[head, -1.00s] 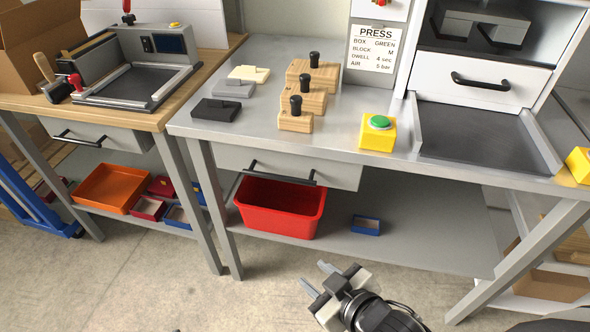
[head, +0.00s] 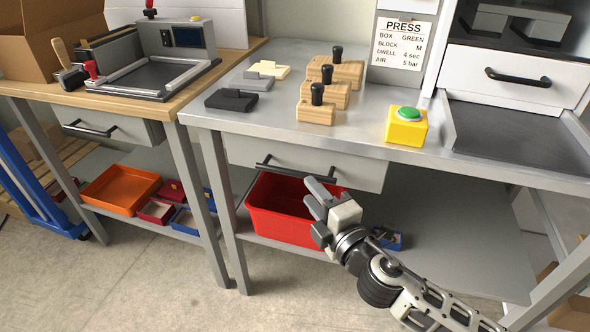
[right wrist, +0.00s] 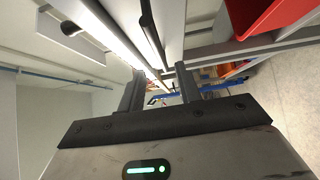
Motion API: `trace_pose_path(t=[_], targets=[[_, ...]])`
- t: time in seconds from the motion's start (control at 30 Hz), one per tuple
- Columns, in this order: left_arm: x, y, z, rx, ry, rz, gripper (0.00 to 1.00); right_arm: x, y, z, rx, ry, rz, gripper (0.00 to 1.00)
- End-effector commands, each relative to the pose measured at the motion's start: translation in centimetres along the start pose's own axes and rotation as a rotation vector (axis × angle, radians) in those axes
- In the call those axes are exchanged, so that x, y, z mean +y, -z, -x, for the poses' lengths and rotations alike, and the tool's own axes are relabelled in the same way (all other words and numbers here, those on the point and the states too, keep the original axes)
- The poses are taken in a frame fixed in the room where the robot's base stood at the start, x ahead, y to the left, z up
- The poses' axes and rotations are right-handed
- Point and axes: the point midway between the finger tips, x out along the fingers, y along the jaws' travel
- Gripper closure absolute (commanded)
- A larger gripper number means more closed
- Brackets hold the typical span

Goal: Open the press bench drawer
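The press bench drawer (head: 350,172) is a grey front under the right-hand bench top, flush with the bench. Its black bar handle (head: 285,172) runs across the front, and its right end is close to my gripper in the picture. In the right wrist view the handle (right wrist: 150,30) is a dark bar beyond the fingers. My right gripper (head: 312,194) is in front of the drawer, at the handle's lower right. Its two fingers (right wrist: 160,88) stand apart with nothing seen held between them. I cannot tell whether it touches the handle. My left gripper is out of view.
A red bin (head: 275,222) stands on the shelf below the drawer, partly behind my right gripper. A small blue box (head: 388,238) is beside it. The bench top carries wooden blocks (head: 330,95) and a yellow button box (head: 406,128). Another bench (head: 110,131) stands left.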

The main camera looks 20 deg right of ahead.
Motion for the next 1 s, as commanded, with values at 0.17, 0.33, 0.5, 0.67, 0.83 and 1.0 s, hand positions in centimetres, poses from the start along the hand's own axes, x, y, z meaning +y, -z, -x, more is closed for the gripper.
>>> trace_pose_path(t=[0.17, 0.33, 0.5, 0.67, 0.83, 1.0], targets=[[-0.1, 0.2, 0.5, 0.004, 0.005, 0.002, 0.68, 0.1, 0.0, -3.9, -0.001, -0.003, 0.000, 0.66], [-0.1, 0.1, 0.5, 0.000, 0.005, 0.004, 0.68, 0.0, 0.0, -6.5, -0.001, -0.001, -0.002, 0.66], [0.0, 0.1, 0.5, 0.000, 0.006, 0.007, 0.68, 0.0, 0.0, -7.7, -0.001, 0.000, -0.002, 0.66], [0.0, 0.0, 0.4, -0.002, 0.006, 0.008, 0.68, 0.0, 0.0, -7.9, -0.001, 0.000, -0.002, 0.66], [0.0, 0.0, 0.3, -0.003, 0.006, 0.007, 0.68, -0.1, 0.0, -7.9, -0.001, 0.000, -0.002, 0.71], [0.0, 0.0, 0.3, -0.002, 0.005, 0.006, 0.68, -0.1, 0.0, -7.9, -0.001, 0.000, -0.002, 1.00]])
